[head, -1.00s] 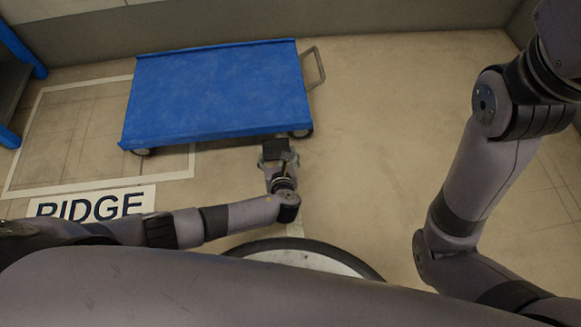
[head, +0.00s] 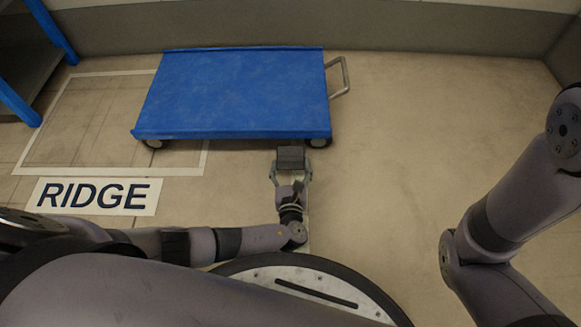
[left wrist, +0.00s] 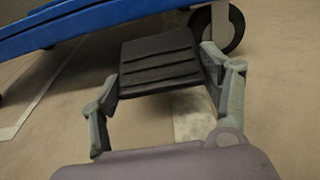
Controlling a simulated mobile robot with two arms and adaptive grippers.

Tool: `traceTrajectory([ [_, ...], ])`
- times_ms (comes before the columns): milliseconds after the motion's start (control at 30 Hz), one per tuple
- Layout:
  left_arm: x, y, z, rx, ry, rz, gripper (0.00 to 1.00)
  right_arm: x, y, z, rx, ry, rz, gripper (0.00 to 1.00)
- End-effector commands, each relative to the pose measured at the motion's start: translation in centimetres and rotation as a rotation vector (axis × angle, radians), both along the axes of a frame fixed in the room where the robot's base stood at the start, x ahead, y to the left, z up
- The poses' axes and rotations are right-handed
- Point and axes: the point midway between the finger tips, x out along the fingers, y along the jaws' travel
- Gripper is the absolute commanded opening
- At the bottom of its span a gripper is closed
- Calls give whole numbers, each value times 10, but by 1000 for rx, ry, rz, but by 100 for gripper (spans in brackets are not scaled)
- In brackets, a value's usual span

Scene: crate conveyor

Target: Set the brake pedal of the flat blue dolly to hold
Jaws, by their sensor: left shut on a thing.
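The flat blue dolly (head: 235,95) stands on the floor at upper middle in the head view, with a grey handle (head: 341,77) at its right end. Its brake pedal (head: 290,153), a black ridged pad, sticks out below the near edge, left of the right-hand wheel. In the left wrist view the pedal (left wrist: 160,62) shows large, with the dolly's blue edge (left wrist: 100,22) above it. My left gripper (head: 291,166) is shut on the pedal, one finger at each side. I cannot tell the pedal's exact angle. My right gripper is out of view; only the arm shows.
Dark wheels show at the dolly's near corners (head: 320,142). A floor sign reading RIDGE (head: 95,196) and a white painted outline lie to the left. A blue-framed rack (head: 50,30) stands at far left. The floor right of the dolly is clear.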

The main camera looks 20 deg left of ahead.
Motion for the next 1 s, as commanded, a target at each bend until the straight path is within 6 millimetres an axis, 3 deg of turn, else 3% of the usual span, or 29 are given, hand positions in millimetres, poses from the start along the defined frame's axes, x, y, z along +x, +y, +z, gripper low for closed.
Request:
traceTrajectory([
  [100, 1, -3, 0, -5, 0, -6, 20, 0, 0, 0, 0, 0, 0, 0],
  [133, 1, -3, 0, -5, 0, -6, 72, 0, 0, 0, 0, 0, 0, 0],
  [400, 0, -2, 0, -3, 0, -4, 90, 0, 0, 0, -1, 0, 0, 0],
  [767, 0, -1, 1, -2, 1, -2, 91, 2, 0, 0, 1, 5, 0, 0],
  [1000, 0, -1, 22, -4, -1, -1, 91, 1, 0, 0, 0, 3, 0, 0],
])
